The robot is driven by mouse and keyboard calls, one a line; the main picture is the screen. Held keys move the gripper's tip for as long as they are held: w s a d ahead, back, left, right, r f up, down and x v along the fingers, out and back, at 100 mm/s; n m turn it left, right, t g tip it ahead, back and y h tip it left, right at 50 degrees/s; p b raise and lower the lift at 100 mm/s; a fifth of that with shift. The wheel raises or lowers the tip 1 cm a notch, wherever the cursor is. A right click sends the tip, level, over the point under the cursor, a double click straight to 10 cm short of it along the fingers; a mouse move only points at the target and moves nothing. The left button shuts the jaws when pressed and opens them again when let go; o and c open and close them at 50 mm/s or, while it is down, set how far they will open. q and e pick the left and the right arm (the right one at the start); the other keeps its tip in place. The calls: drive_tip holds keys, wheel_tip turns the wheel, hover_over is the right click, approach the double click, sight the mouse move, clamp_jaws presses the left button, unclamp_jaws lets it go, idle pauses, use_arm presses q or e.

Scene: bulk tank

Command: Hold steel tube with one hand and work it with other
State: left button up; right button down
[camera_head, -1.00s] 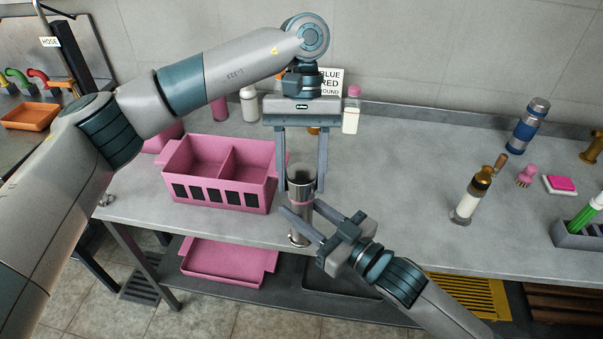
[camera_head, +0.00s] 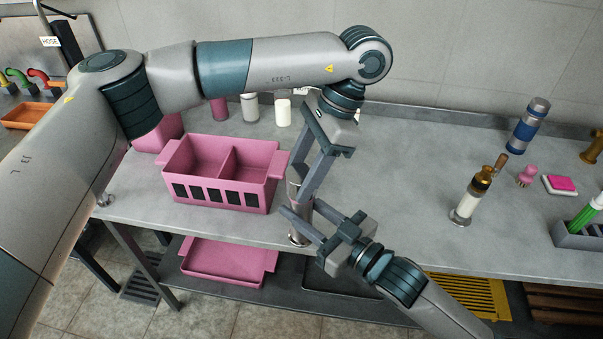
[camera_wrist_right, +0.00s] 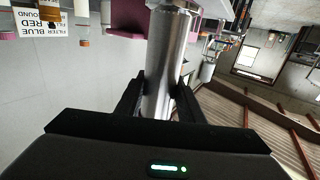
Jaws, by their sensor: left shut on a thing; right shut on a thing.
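My left gripper (camera_head: 298,192) comes down from above at a slant, shut on the tube's upper end. My right gripper (camera_head: 299,207) reaches in from the lower right, shut on the tube lower down. In the right wrist view the shiny tube (camera_wrist_right: 168,60) passes between the fingers of my right gripper (camera_wrist_right: 160,85).
A pink two-part bin (camera_head: 220,196) stands just left of the tube. Bottles (camera_head: 250,107) line the back. A brass-topped bottle (camera_head: 469,197), a blue-banded flask (camera_head: 529,125) and a pink-topped block (camera_head: 560,184) stand right.

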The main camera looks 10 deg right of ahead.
use_arm(q)
drive_tip(key=o, duration=1)
drive_tip(key=shift+r, duration=2.25)
drive_tip(key=shift+c, duration=0.3)
